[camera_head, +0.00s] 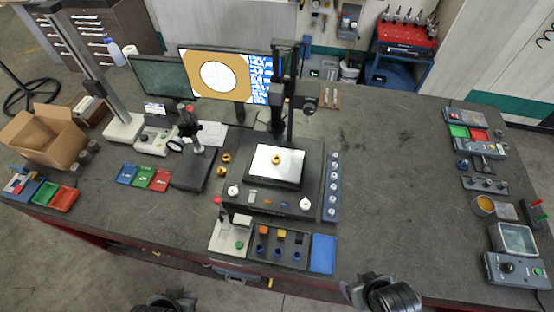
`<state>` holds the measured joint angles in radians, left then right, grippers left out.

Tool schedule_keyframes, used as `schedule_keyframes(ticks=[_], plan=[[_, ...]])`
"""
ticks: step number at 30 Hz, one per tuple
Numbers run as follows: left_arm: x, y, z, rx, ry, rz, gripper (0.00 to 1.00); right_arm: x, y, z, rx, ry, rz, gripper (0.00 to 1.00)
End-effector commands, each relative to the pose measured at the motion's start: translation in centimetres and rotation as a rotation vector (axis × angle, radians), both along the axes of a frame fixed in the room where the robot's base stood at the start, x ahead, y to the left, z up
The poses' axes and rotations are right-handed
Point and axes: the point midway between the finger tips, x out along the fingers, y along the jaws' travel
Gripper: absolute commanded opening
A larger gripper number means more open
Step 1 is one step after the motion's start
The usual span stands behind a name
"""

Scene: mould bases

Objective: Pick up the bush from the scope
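The bush (276,160) is a small brass-coloured ring. It lies on the bright white stage plate of the scope (316,180), near the middle of the table. The scope's dark column and head stand behind the plate. The monitor behind the scope shows a round white hole in a tan ring. No gripper fingers show. Only dark parts of my arms show at the bottom edge, one left of centre and one right of centre, both in front of the table and well apart from the bush.
Two more brass rings (223,165) lie left of the scope. In front stand a tray of coloured parts (278,262) and a blue tray (323,254). Red, green and blue bins (143,177) lie to the left.

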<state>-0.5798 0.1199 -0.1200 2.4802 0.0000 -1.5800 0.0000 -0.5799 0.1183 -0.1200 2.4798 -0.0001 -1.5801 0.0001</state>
Motion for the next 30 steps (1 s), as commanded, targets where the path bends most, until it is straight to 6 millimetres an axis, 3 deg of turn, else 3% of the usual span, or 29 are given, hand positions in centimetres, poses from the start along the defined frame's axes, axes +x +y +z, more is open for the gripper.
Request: schedule_keyframes(ticks=[8, 22, 30], plan=[[-0.02, 0.08, -0.02, 0.003, 0.001, -0.002, 0.00, 0.01, 0.08, 0.02, 0.004, 0.000, -0.002, 0.67], [-0.03, 0.07, -0.03, 0.003, 0.001, -0.002, 0.69, 0.00, -0.04, 0.01, -0.002, 0.000, 0.002, 0.67], [-0.03, -0.06, -0.05, -0.003, 0.001, 0.002, 0.71, 0.00, -0.15, -0.01, -0.007, 0.000, 0.004, 0.67]])
